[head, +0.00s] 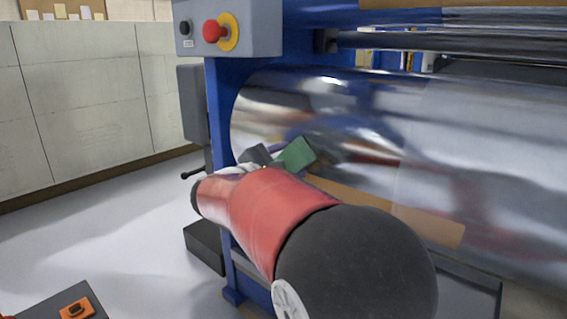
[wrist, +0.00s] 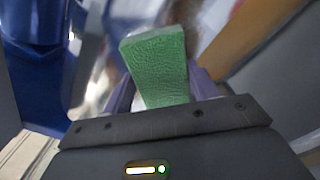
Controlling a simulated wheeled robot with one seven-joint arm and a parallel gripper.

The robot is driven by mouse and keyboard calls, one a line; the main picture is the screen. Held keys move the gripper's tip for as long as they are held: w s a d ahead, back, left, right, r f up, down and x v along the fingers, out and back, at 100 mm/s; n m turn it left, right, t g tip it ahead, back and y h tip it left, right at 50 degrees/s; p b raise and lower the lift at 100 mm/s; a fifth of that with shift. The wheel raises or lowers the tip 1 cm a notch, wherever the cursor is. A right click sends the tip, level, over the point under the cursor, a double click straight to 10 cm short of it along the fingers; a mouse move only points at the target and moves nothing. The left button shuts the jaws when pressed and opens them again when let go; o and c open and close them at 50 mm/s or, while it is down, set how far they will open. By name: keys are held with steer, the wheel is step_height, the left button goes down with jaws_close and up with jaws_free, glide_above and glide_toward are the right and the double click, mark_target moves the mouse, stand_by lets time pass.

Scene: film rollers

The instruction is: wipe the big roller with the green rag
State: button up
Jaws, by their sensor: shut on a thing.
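The big roller (head: 470,150) is a shiny metal cylinder lying across the blue machine in the head view. The green rag (head: 297,154) shows at the end of my arm, in front of the roller's left part. My gripper (wrist: 160,95) is shut on the green rag (wrist: 157,62) in the wrist view, with purple fingers on both sides of it. In the head view the rag looks close to the roller surface; I cannot tell whether it touches. My red and black arm hides part of the roller's lower side.
A control box with a red stop button (head: 214,31) is at the upper left of the blue machine frame (head: 222,115). Thin dark rollers (head: 450,41) run above the big roller. Floor at left (head: 120,220) is mostly clear.

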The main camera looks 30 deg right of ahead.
mark_target(275, 157)
steer(key=shift+s+d+b, duration=0.55)
steer(key=shift+s+d, duration=0.05)
steer(key=shift+s, duration=0.95)
steer(key=shift+s+d+b, duration=0.6)
steer(key=shift+s+d, duration=0.05)
steer(key=shift+s, duration=0.95)
steer(key=shift+s+d+b, duration=0.55)
steer(key=shift+s+d, duration=0.05)
steer(key=shift+s, duration=0.95)
steer(key=shift+w+a+p, duration=0.15)
steer(key=shift+w+a, duration=0.3)
steer(key=shift+w, duration=0.7)
steer(key=shift+w+a+p, duration=0.15)
steer(key=shift+w+a, duration=0.25)
steer(key=shift+w, duration=0.7)
steer(key=shift+w+a+p, duration=0.15)
steer(key=shift+w+a, duration=0.3)
steer(key=shift+w, duration=0.7)
steer(key=shift+w+a+p, duration=0.3)
steer(key=shift+w+a, duration=0.05)
steer(key=shift+w, duration=0.7)
steer(key=shift+w+a+p, duration=0.3)
steer(key=shift+w+a, duration=0.05)
steer(key=shift+w, duration=0.7)
steer(key=shift+w+a+p, duration=0.3)
steer(key=shift+w+a, duration=0.05)
steer(key=shift+w, duration=0.7)
steer(key=shift+v, duration=3.1)
steer(key=v, duration=0.3)
